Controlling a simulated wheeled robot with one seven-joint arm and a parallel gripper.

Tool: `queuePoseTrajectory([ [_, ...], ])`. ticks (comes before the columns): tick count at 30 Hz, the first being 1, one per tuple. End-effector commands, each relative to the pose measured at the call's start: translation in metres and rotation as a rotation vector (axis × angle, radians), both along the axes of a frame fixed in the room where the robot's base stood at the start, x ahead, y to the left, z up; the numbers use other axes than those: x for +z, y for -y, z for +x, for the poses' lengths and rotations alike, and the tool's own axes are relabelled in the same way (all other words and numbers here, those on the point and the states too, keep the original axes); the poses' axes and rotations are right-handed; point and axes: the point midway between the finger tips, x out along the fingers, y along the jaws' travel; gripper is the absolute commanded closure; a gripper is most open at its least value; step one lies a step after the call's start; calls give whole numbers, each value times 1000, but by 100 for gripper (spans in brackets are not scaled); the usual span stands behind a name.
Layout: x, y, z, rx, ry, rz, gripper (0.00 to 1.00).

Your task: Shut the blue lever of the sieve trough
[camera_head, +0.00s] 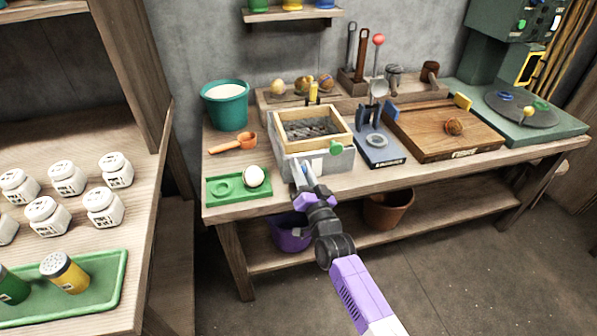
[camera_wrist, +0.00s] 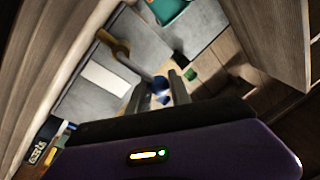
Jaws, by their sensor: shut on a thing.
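The sieve trough (camera_head: 330,165) is a grey box with a wooden frame on top and dark grains inside, on the workbench. In the wrist view its grey wall (camera_wrist: 65,95) with a white label fills the left. The blue lever (camera_wrist: 160,82) shows as a small rounded blue end between my fingertips. My gripper (camera_head: 303,172) is at the trough's front left corner, with its fingers shut on the lever; it also shows in the wrist view (camera_wrist: 160,91). The fingers hide much of the lever, so its angle cannot be told.
A green tray (camera_head: 222,195) with a white ball lies left of the trough, near an orange scoop (camera_head: 234,144) and a teal bucket (camera_head: 226,105). A blue stand (camera_head: 379,147) is close on the right. A green knob (camera_head: 336,147) sticks out at the trough's front.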

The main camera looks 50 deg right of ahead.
Motion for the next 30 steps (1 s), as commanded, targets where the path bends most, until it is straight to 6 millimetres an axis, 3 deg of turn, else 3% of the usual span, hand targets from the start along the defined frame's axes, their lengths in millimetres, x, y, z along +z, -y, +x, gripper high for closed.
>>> queuePoseTrajectory([
  [18,-1,3,-2,-2,24,37,100],
  [19,-1,3,-3,-2,24,37,71],
  [20,-1,3,-3,-2,24,37,67],
  [30,-1,2,-3,-1,23,37,67],
])
